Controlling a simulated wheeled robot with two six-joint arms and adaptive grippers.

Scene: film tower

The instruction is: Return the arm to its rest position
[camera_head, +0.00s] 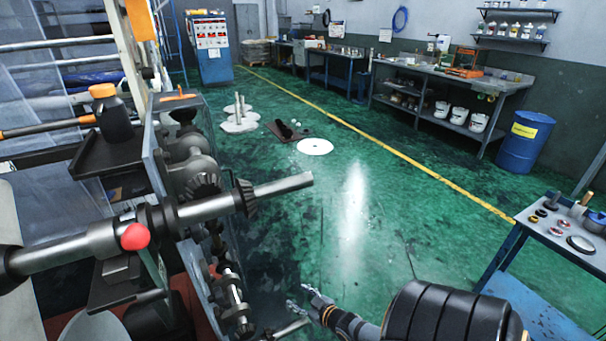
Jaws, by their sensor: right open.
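My right arm (445,318) comes in from the bottom right edge, with a thick black ribbed sleeve. My right gripper (298,298) points left at the bottom middle, low over the green floor. Its metal fingers are small in the picture; they are apart and I see nothing held between them. It is to the right of the machine's lower shafts and gears (236,308), close to a metal lever end (290,330); I cannot tell whether they touch. My left gripper is not in view.
A machine with a thick horizontal shaft (265,190), bevel gears and a red knob (135,237) fills the left. A black bottle (112,118) stands on a dark tray. A blue tool cart (565,240) is at right. A blue barrel (525,142) stands farther back.

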